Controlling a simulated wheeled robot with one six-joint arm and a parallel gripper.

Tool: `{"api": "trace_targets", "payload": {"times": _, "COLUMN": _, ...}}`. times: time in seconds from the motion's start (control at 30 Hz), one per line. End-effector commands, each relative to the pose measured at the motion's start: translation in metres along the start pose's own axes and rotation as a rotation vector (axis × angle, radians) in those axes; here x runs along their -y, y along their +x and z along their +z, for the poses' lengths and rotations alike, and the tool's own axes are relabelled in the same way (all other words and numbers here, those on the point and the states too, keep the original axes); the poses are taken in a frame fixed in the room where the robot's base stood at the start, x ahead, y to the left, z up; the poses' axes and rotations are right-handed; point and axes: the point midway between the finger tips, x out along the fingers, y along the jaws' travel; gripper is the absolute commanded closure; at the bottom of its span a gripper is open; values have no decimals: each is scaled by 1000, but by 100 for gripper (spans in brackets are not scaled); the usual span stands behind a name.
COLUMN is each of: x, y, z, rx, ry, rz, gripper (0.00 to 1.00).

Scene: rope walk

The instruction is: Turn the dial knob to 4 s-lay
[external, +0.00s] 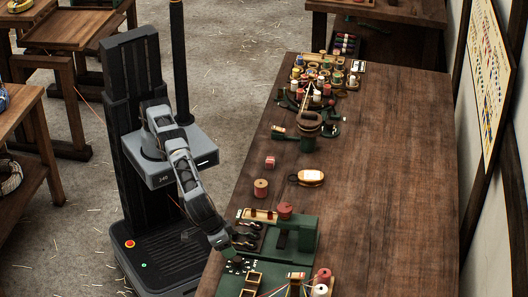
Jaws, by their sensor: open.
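The green machine (300,240) stands on the near part of the wooden bench. A dark panel with small white marks (238,265) lies at its left front, close to the bench edge. The dial knob cannot be made out; my arm and its end cover part of that area. My gripper (226,250) is at the bench's left edge, just above the panel. Its fingers are small and dark here, open, with nothing visible between them. Whether they touch anything cannot be told.
Many spools crowd the far end. The bench's right side is clear.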

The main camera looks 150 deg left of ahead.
Motion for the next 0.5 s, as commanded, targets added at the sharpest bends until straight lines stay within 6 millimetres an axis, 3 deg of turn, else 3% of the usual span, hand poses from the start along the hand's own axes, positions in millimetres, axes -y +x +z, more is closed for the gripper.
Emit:
{"api": "trace_targets", "payload": {"times": 0.1, "x": 0, "y": -27, "z": -2, "rx": 0, "ry": 0, "rz": 2, "gripper": 41}}
{"api": "trace_targets", "payload": {"times": 0.23, "x": 0, "y": -47, "z": -1, "rx": 0, "ry": 0, "rz": 0, "gripper": 41}}
{"api": "trace_targets", "payload": {"times": 0.5, "x": 0, "y": -65, "z": -1, "rx": 0, "ry": 0, "rz": -2, "gripper": 41}}
